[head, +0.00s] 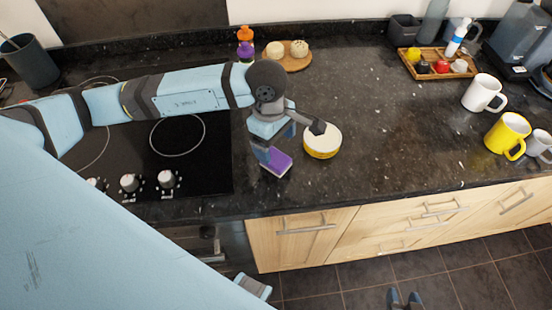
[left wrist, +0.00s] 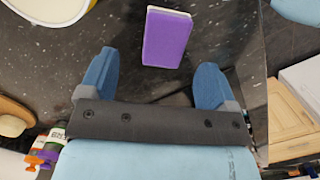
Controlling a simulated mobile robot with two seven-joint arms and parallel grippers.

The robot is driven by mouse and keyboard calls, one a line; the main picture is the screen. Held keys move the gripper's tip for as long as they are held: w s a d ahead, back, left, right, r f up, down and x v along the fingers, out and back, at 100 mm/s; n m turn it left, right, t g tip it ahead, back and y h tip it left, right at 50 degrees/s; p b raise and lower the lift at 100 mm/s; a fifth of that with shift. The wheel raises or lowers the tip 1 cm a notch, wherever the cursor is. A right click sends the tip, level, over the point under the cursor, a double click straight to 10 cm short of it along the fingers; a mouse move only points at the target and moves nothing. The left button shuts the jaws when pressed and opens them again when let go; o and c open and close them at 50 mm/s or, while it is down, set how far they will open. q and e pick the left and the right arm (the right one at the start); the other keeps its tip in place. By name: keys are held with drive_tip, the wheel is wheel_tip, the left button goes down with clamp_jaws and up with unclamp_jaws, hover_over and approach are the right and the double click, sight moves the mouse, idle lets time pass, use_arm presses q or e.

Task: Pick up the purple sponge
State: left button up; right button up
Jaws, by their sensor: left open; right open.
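The purple sponge (head: 276,163) with a pale underside lies on the dark granite counter, just right of the hob and close to the front edge. It also shows in the left wrist view (left wrist: 167,38), ahead of the fingers and between their lines, somewhat nearer the right finger. My left gripper (head: 276,146) is open and empty above the counter, right at the sponge in the head view; its two blue fingers (left wrist: 155,70) do not hold it. My right gripper (head: 404,297) shows only its fingertips at the bottom of the head view, open and empty over the floor.
A round yellow-and-white container (head: 322,142) stands close to the right of the left gripper. The black hob (head: 205,165) with knobs lies left. A wooden board (head: 290,58), a tray (head: 428,74) and mugs (head: 484,93) stand farther off. The counter's right middle is clear.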

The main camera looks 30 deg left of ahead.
sight(276, 158)
use_arm(q)
drive_tip(key=f, duration=0.3)
drive_tip(key=shift+s+d+f+p, duration=0.15)
drive_tip(key=shift+s+f+p, duration=0.2)
drive_tip(key=shift+s, duration=0.05)
drive_tip(key=shift+w+d+f, duration=0.1)
drive_tip(key=shift+f, duration=0.5)
drive_tip(key=c, duration=1.1)
drive_tip(key=shift+r, duration=0.1)
wheel_tip(276, 158, up, 20)
drive_tip(key=shift+f+b, duration=0.1)
drive_tip(key=shift+b, duration=0.5)
